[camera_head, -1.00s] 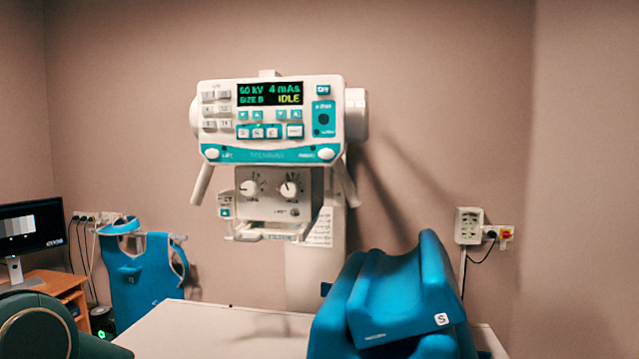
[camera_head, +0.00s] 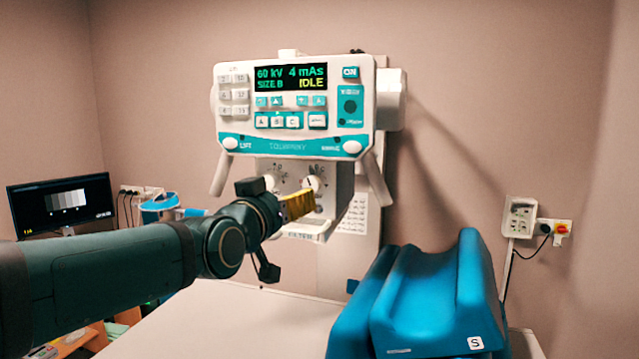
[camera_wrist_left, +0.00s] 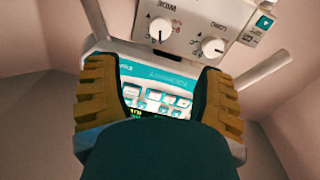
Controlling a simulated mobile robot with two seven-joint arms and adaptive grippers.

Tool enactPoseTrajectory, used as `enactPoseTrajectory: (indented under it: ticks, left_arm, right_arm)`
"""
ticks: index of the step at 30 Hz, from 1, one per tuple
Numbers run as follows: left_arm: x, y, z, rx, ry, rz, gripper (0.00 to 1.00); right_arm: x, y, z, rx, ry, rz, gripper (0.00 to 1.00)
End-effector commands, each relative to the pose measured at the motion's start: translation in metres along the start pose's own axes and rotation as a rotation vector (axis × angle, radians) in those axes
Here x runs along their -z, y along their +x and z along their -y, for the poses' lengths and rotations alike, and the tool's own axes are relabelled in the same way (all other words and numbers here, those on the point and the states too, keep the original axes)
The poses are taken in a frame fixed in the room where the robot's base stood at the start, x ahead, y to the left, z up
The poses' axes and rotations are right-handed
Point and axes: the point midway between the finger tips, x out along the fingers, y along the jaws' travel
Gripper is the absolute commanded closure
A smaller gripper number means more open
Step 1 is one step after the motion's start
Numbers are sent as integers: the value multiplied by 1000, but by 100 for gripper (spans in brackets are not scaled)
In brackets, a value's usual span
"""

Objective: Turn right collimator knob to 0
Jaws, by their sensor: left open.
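The right collimator knob (camera_head: 313,183) is a white dial with a dark pointer line, on the pale collimator box under the console. In the left wrist view, which is upside down, this knob (camera_wrist_left: 160,31) is the left of two, its dark line running down in the picture. The left knob (camera_head: 269,182) is partly hidden by my gripper. My left gripper (camera_head: 299,204), with yellow ribbed fingers, is just below and in front of the knobs. In the wrist view its fingers (camera_wrist_left: 160,85) stand wide apart with nothing between them. My right gripper is not in view.
The console (camera_head: 295,105) above reads 60 kV, 4 mAs, SIZE B, IDLE. Handles (camera_head: 377,180) hang at both sides. A blue cushion (camera_head: 430,300) stands on the white table (camera_head: 240,315) at right. A monitor (camera_head: 62,203) is at left.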

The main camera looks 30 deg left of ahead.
Motion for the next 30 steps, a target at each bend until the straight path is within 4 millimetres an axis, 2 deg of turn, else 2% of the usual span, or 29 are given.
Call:
enactPoseTrajectory:
  ticks: [18,24,30]
  left_arm:
    - [-1,104,0,0,-4,5,31]
    - [-1,124,0,-1,-2,3,31]
    - [-1,131,0,0,-2,2,31]
  right_arm:
    - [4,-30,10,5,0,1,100]
    - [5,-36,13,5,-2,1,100]
    - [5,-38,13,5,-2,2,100]
